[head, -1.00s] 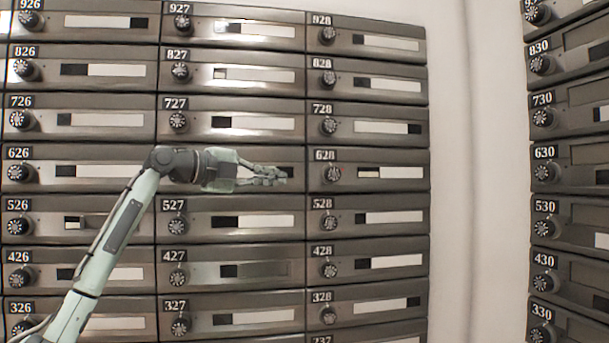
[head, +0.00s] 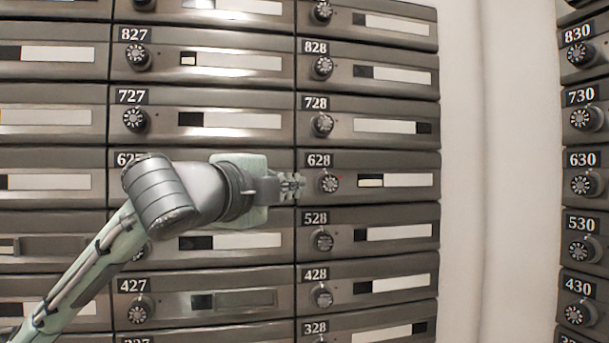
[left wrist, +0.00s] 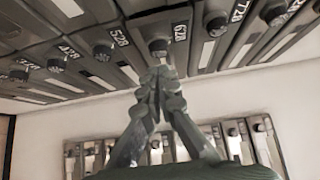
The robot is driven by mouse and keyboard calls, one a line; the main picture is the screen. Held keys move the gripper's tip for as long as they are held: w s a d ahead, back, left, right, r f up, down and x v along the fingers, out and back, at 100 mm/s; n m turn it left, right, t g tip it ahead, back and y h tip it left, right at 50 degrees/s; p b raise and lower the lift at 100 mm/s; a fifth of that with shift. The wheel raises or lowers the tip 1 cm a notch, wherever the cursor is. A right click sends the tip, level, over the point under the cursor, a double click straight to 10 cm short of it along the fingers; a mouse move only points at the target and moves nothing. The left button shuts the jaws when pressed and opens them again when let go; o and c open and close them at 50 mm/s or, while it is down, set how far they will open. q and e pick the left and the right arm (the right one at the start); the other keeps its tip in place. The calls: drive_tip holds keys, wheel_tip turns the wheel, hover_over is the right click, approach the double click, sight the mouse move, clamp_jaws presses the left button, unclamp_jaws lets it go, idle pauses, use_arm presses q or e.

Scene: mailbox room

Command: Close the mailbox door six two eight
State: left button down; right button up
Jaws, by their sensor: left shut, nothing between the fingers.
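Mailbox door 628 (head: 412,161) is a dark metal front with a black dial knob (head: 328,184) under its number and a pale slot strip to the right. My left gripper (head: 299,188) is shut and empty, just left of the knob at the door's left edge. In the left wrist view the closed fingertips (left wrist: 160,76) point at the 628 knob (left wrist: 158,47); contact cannot be told. My right gripper is not in view.
Door 728 (head: 410,105) is above and door 528 (head: 405,215) below. My left arm covers much of door 627 (head: 280,158). A bare pale wall (head: 490,150) lies to the right, then another mailbox bank (head: 590,160).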

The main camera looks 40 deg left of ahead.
use_arm(q)
drive_tip(key=p, duration=0.1)
approach(314, 182)
drive_tip(key=w+d, duration=0.2)
drive_tip(key=w, duration=0.1)
drive_tip(key=shift+w+a, duration=1.5)
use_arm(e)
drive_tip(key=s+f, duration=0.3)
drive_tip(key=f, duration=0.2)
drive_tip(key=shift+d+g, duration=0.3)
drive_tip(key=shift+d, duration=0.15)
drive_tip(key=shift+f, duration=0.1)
